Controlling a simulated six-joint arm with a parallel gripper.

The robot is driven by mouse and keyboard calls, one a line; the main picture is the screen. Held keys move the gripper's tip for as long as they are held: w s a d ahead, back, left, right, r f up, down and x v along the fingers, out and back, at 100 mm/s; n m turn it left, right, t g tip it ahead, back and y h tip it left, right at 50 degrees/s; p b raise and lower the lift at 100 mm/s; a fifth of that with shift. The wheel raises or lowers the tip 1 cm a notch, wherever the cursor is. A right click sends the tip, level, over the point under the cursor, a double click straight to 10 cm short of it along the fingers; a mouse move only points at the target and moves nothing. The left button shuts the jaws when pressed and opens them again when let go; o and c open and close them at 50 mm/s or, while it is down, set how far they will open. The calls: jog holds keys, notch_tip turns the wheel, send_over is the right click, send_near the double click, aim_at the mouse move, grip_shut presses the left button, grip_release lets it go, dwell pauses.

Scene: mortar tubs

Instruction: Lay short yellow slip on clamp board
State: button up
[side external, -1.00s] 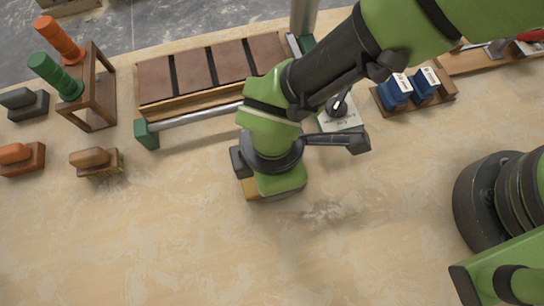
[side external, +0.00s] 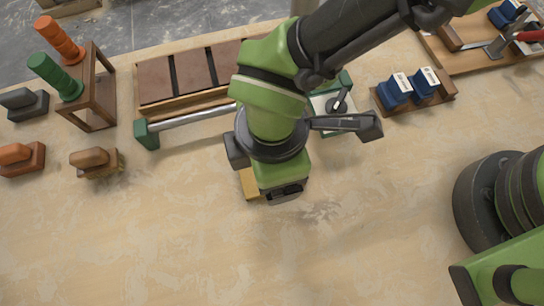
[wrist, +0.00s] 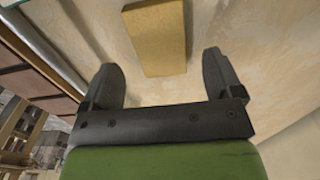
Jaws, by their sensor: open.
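The short yellow slip (side external: 249,184) lies on the bench, partly hidden under my wrist in the side view. In the wrist view the yellow slip (wrist: 156,38) is a flat oblong block, lying ahead of my gripper (wrist: 162,78). My gripper is open and empty, its two dark fingers wide apart with the slip beyond and between their lines. The fingertips cannot be made out clearly in the side view. What looks like the clamp board (side external: 326,102), pale with green edges and a black lever, is behind my wrist to the right, partly covered by my arm.
A wooden tray of brown slabs (side external: 196,75) and a metal bar (side external: 195,117) stand behind. A wooden stand (side external: 93,108) with green and orange grips is at left, beside several floats. Blue blocks (side external: 396,90) sit at right. The front bench is clear.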

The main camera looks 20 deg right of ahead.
notch_tip(320, 180, up, 8)
jog(key=shift+r, duration=0.2)
jog(key=w+d+r+m+t+y, duration=0.1)
jog(key=w+d+r+m, duration=0.2)
jog(key=d+r+m, duration=0.35)
jog(key=w+d+r+m+t+y, duration=0.15)
jog(key=w+d+r+m, duration=0.25)
jog(key=d+r, duration=0.55)
jog(key=s+d+r+m+t, duration=0.1)
jog(key=s+d+m+t, duration=0.1)
jog(key=s+d+m, duration=0.2)
jog(key=s+d+r+m+t, duration=0.2)
jog(key=s+d+m, duration=0.2)
jog(key=d+m, duration=0.3)
jog(key=d, duration=0.3)
jog(key=shift+d, duration=0.15)
jog(key=shift+o, duration=0.4)
jog(key=shift+s+d+f+m+t+h, duration=0.15)
jog(key=shift+s+d+m+t+h, duration=0.1)
jog(key=shift+s+m+t, duration=0.1)
